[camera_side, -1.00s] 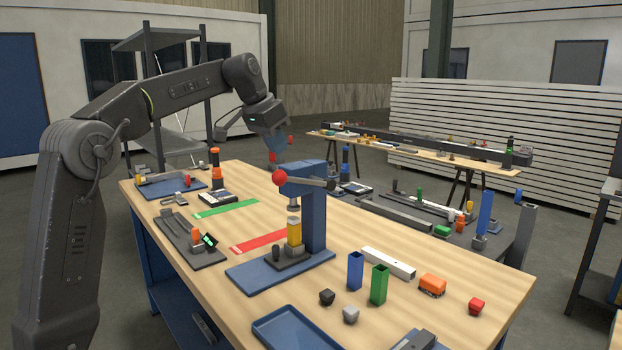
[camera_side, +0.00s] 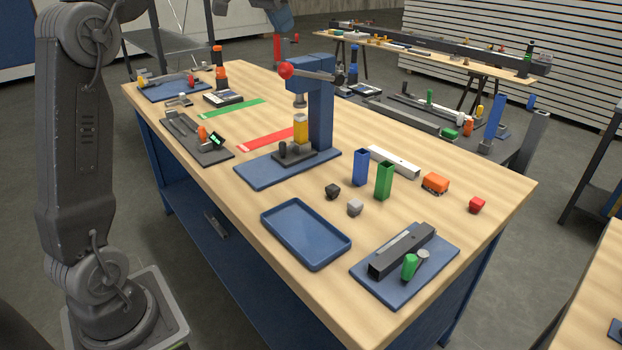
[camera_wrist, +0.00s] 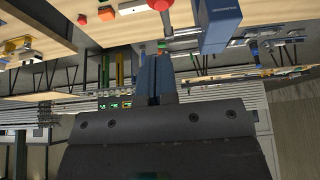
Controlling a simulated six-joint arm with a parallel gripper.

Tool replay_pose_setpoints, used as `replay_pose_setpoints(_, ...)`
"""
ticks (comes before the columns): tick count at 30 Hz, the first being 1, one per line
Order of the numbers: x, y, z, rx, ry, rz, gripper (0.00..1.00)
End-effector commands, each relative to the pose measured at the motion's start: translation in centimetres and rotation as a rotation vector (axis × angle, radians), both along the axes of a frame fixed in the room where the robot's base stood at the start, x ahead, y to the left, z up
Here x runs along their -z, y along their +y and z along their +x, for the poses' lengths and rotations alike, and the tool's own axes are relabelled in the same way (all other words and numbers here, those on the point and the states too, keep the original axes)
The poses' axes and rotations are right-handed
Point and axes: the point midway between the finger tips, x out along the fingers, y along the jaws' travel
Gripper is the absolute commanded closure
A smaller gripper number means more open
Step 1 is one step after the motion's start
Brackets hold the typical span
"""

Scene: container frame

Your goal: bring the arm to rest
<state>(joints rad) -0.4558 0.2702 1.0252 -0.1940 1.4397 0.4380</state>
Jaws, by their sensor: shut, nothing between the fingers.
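A second table (camera_side: 440,60) with parts stands behind.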

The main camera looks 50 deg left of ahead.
Motion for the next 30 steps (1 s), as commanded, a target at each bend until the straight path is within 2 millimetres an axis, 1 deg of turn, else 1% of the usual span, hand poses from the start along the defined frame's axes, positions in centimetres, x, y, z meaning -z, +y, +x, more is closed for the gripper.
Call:
replay_pose_setpoints(2,0.0,-1.8,-1.1,0.001,-0.002,0.000,1.00)
replay_pose_setpoints(4,0.4,-3.7,-2.5,-0.004,-0.002,0.001,1.00)
replay_pose_setpoints(8,2.0,-7.8,-6.1,-0.010,-0.005,0.001,1.00)
replay_pose_setpoints(9,2.6,-9.0,-7.3,-0.013,-0.008,0.002,1.00)
replay_pose_setpoints(11,3.8,-10.6,-9.2,-0.015,-0.010,0.001,1.00)
replay_pose_setpoints(12,4.7,-11.6,-10.6,-0.016,-0.011,0.002,1.00)
replay_pose_setpoints(14,6.2,-13.1,-12.6,-0.016,-0.015,0.003,1.00)
replay_pose_setpoints(15,7.3,-13.9,-14.1,-0.015,-0.017,0.003,1.00)
replay_pose_setpoints(17,9.1,-15.1,-16.2,-0.013,-0.022,0.004,1.00)
replay_pose_setpoints(18,10.4,-15.8,-17.6,-0.012,-0.025,0.003,1.00)
replay_pose_setpoints(21,13.6,-17.2,-20.9,-0.006,-0.032,0.004,1.00)
replay_pose_setpoints(24,16.3,-18.0,-23.4,-0.001,-0.039,0.003,1.00)
replay_pose_setpoints(27,18.3,-18.4,-25.1,0.001,-0.043,0.002,1.00)
replay_pose_setpoints(30,19.4,-18.6,-25.9,0.004,-0.045,0.001,1.00)
